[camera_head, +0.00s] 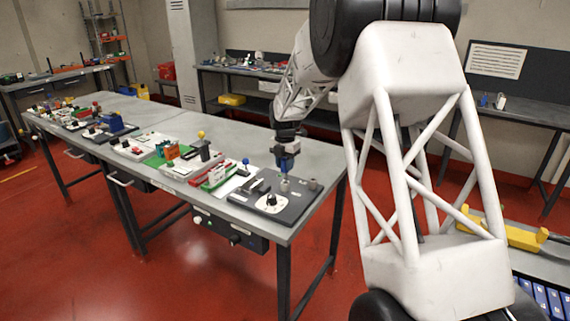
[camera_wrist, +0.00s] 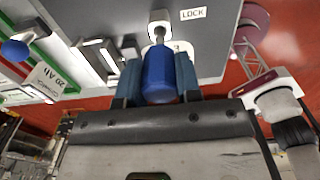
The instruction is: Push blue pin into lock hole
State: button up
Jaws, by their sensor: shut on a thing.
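In the wrist view my gripper (camera_wrist: 158,84) is shut on the blue pin (camera_wrist: 158,70), with a finger on each side. The pin's narrow metal end points toward a metal cylinder (camera_wrist: 159,17) on a grey panel beside the "LOCK" label (camera_wrist: 193,13). I cannot tell whether the tip is in the lock hole; the hole itself is not clearly visible. In the head view my gripper (camera_head: 286,158) points down just above a short metal cylinder (camera_head: 285,185) on the dark panel (camera_head: 268,210) at the table's near end.
A second metal cylinder (camera_head: 312,184) stands close on the right. A black knob on a white dial (camera_head: 271,201) sits on the same panel. To the left are a blue-knobbed lever (camera_head: 246,163), red and green parts (camera_head: 217,174) and a yellow-topped lever (camera_head: 201,136).

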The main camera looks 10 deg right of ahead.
aim_at(285, 174)
jog(key=shift+f, duration=2.35)
dwell(0.7)
jog(key=o, duration=1.1)
jog(key=shift+r, duration=3.9)
